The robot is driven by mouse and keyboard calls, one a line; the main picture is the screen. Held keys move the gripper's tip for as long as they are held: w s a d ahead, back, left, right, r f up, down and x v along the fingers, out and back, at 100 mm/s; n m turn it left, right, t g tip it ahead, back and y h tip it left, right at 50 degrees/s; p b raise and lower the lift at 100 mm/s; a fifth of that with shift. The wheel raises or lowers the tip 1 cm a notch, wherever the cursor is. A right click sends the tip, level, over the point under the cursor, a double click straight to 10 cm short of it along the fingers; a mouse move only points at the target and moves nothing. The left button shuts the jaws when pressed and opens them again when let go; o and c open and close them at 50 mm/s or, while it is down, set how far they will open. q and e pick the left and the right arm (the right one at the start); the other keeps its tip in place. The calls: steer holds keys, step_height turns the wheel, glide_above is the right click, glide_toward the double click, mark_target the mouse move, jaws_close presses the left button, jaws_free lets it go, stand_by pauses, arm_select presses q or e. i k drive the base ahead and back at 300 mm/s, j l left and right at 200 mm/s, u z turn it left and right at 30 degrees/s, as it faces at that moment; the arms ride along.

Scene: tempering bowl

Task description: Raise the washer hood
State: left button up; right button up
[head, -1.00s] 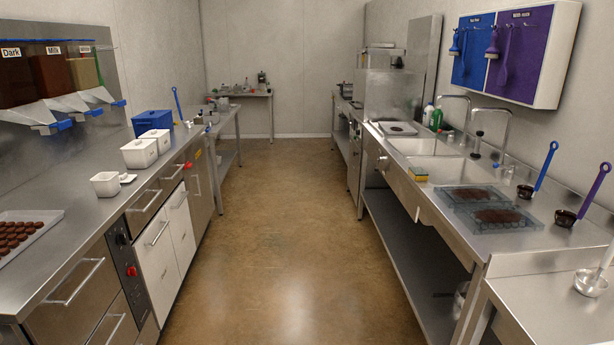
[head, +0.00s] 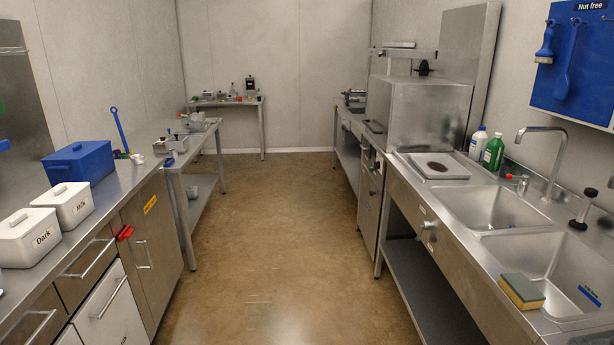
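The washer hood (head: 418,112) is a boxy stainless steel cover on the right side, past the sinks. It looks lowered over the machine beneath it. A horizontal metal bar (head: 408,52) shows above it, with a dark knob-like part below the bar. The tall steel panel (head: 468,85) stands against the wall behind it. Neither of my grippers is in view.
Two sinks (head: 494,207) with a tap, a sponge (head: 522,291), a tray (head: 436,166) and bottles (head: 494,151) line the right counter. The left counter holds white tubs (head: 73,204) and a blue box (head: 78,161). The floor aisle (head: 270,230) between is clear.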

mark_target(405, 114)
steer(key=i, duration=2.55)
